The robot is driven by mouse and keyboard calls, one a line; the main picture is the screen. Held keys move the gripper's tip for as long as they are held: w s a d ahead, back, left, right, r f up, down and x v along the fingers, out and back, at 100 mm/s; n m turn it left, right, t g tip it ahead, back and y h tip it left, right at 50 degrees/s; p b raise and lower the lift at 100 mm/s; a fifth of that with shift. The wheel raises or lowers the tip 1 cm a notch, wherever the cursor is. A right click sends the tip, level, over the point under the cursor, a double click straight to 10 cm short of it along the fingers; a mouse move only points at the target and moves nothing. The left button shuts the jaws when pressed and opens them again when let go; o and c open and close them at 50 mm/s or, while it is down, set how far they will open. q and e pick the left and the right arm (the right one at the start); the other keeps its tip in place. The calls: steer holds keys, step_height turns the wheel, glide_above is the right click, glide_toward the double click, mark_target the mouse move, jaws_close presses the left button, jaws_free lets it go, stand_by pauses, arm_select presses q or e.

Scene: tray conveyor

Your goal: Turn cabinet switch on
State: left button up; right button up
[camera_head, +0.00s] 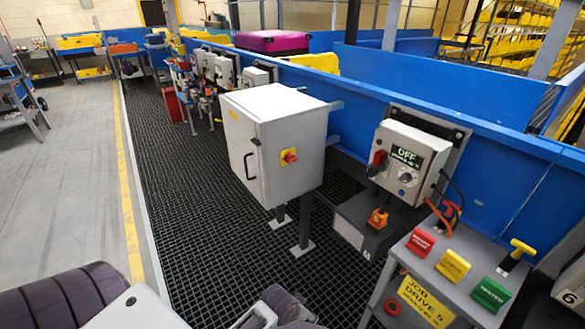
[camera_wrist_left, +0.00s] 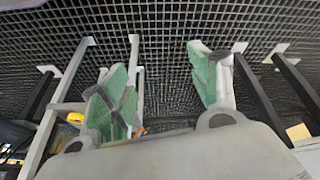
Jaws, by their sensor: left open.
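The cabinet (camera_head: 276,140) is a light grey box on legs in the middle of the head view, its door closed with a dark handle on the left. Its switch (camera_head: 289,156) is a red knob on a yellow plate, on the cabinet's front face. My left gripper (camera_wrist_left: 163,88) shows in the left wrist view with its two green-padded fingers wide apart and nothing between them. The grating floor is behind the fingers. Parts of my arm show along the bottom of the head view, below and apart from the cabinet. My right gripper is not seen.
A control box (camera_head: 407,160) with a display reading OFF is mounted right of the cabinet. A grey stand (camera_head: 450,275) with red, yellow and green blocks is at the lower right. A blue conveyor wall (camera_head: 360,95) runs behind. The grating floor (camera_head: 185,180) left of the cabinet is clear.

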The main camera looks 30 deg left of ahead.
arm_select(q)
steer(key=w+d+r+n+t+h+b, duration=0.3)
steer(key=w+d+r+n+t+b, duration=0.15)
steer(key=w+r, duration=0.55)
steer(key=w+d+r+n+t+h+b, duration=0.35)
steer(key=w+r+t, duration=0.25)
steer(key=w+r, duration=0.35)
steer(key=w+a+r+n+t+y, duration=0.5)
steer(key=w+r+n+t, duration=0.2)
steer(key=w+r+n, duration=0.4)
steer(key=w+a+r+n+g+y, duration=0.1)
steer(key=a+r+n+g+y, duration=0.1)
steer(key=a+n+y, duration=0.55)
steer(key=w+a+r+n+g+y, duration=0.1)
steer(key=a+r+n+g+y, duration=0.2)
steer(key=n+y, duration=0.75)
steer(key=a+f+n+g+y, duration=0.1)
steer(key=a+f+n+g, duration=0.4)
steer(key=n+g, duration=0.5)
steer(key=shift+s+a+f+n+b, duration=0.25)
steer(key=shift+a+n, duration=0.65)
steer(key=shift+n, duration=1)
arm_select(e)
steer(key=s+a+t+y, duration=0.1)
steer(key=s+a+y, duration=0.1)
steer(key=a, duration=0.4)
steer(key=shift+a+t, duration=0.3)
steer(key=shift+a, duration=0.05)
arm_select(q)
steer(key=shift+a, duration=0.1)
